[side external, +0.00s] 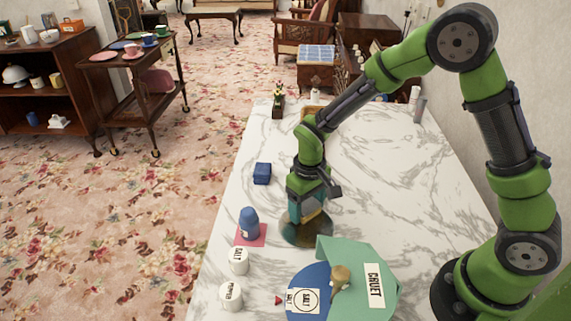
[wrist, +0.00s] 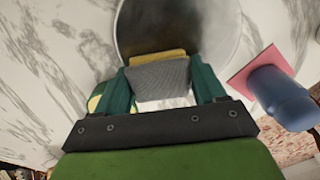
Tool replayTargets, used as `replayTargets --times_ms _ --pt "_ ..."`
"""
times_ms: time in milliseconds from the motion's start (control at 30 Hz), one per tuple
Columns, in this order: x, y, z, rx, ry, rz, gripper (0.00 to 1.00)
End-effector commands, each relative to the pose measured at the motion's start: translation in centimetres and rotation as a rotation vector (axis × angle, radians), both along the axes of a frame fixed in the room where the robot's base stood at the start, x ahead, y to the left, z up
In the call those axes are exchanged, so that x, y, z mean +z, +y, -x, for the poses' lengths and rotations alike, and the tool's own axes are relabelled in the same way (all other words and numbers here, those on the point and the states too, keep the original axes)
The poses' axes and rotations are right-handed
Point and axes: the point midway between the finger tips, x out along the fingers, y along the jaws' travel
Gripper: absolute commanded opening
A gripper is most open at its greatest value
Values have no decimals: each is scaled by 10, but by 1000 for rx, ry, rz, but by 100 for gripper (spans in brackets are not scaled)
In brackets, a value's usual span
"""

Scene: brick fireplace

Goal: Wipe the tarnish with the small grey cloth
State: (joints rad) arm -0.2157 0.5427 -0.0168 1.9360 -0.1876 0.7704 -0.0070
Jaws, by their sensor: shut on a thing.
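My gripper (side external: 305,212) points down over a round metal plate (side external: 322,236) on the marble table. In the wrist view, its teal fingers are shut on a small grey cloth (wrist: 160,77), with a yellow strip along the cloth's far edge. The cloth is over the near part of the plate, which also shows in the wrist view (wrist: 215,25). Dark tarnish (wrist: 150,28) spreads over the plate's face; its near part is hidden behind the cloth. I cannot tell whether the cloth touches the plate.
A blue shaker (side external: 249,222) on a pink square (side external: 250,240) stands just left of the plate. A small blue block (side external: 262,173) is farther back. White salt (side external: 238,261) and pepper (side external: 230,296) pots and a green sheet labelled CRUET (side external: 385,270) are nearer. The table's back right is fairly clear.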

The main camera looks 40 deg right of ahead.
Motion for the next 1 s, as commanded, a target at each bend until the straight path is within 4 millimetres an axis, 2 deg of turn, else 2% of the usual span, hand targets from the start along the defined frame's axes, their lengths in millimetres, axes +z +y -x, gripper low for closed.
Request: replayTargets --times_ms 800,1000 --pt "-1 55 55 4 3 -1 41" --pt "0 39 39 -2 1 -1 41"
